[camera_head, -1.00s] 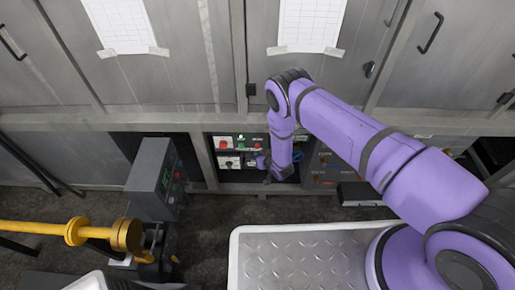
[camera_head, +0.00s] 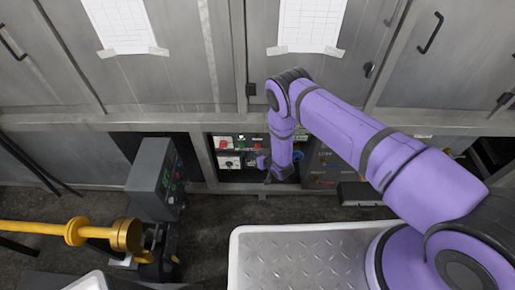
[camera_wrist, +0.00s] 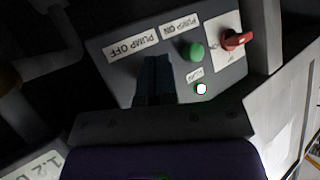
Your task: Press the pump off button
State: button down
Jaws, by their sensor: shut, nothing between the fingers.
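The grey control panel (camera_wrist: 120,73) shows upside down in the wrist view, with a "PUMP OFF" label (camera_wrist: 132,45) and a "PUMP ON" label (camera_wrist: 180,27). A green button (camera_wrist: 194,51) sits by the "PUMP ON" label. My gripper (camera_wrist: 156,62) is shut and empty, its fingertips over the panel just by the "PUMP OFF" label. The pump off button is hidden behind the fingers; I cannot tell whether they touch it. In the head view my gripper (camera_head: 262,163) is low in front of the panels under the cabinets.
Cabinets line the back.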

jog(key=shift+w, duration=0.2)
jog(key=shift+w, duration=0.2)
jog(key=shift+w, duration=0.5)
dwell(0.8)
jog(key=shift+s, duration=0.9)
jog(key=shift+s, duration=0.1)
jog(key=shift+s+a, duration=0.1)
jog(key=shift+s, duration=2.3)
jog(key=shift+s, duration=0.1)
